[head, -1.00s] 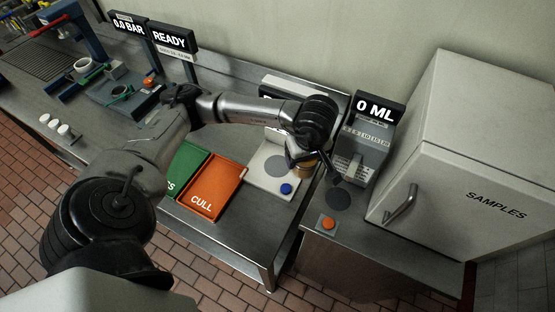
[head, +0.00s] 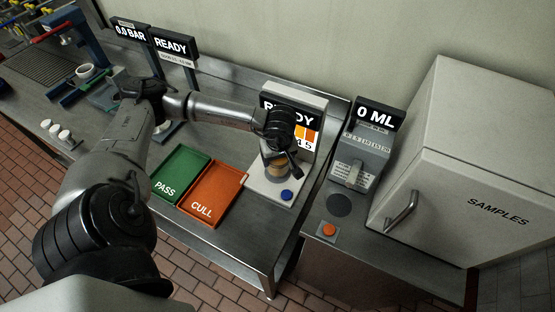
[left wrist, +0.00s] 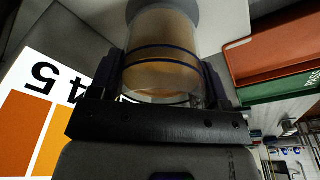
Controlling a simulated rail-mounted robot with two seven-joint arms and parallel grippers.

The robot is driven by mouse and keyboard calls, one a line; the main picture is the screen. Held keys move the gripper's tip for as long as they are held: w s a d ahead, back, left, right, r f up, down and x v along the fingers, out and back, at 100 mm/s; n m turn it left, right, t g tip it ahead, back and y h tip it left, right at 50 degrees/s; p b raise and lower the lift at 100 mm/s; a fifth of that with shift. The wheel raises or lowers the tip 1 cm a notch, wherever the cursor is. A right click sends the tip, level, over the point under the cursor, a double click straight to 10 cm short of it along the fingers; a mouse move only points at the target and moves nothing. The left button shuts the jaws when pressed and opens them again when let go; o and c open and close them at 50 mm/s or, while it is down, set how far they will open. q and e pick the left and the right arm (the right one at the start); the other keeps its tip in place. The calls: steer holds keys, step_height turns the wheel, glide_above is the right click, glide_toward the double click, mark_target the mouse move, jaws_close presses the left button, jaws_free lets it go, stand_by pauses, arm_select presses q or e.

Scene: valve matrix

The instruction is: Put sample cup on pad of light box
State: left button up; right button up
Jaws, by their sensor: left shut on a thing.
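My left gripper (head: 281,159) is shut on the sample cup (left wrist: 162,60), a clear cup with amber-brown contents and dark blue bands. In the left wrist view the cup sits between the two fingers. In the head view the cup (head: 277,169) is over the pale base of the light box (head: 259,186), partly hidden by the gripper. The light box's grey pad (left wrist: 205,14) shows just beyond the cup in the left wrist view. I cannot tell whether the cup touches the pad. My right gripper is not in view.
The light box has a READY display and orange scale panel (head: 304,137) behind and a blue button (head: 286,195) in front. The red CULL tray (head: 218,185) and green PASS tray (head: 180,170) are to its left. The 0 ML unit (head: 361,160) and SAMPLES cabinet (head: 455,190) stand right.

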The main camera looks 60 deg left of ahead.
arm_select(q)
steer(key=shift+f, duration=0.95)
steer(key=shift+f+b, duration=0.3)
steer(key=o, duration=1)
steer(key=shift+r, duration=0.1)
steer(key=shift+o, duration=0.2)
step_height(320, 180, up, 12)
steer(key=d, duration=0.1)
steer(key=shift+s+d+r+p, duration=0.15)
steer(key=shift+d+p, duration=0.25)
steer(key=shift+p, duration=0.05)
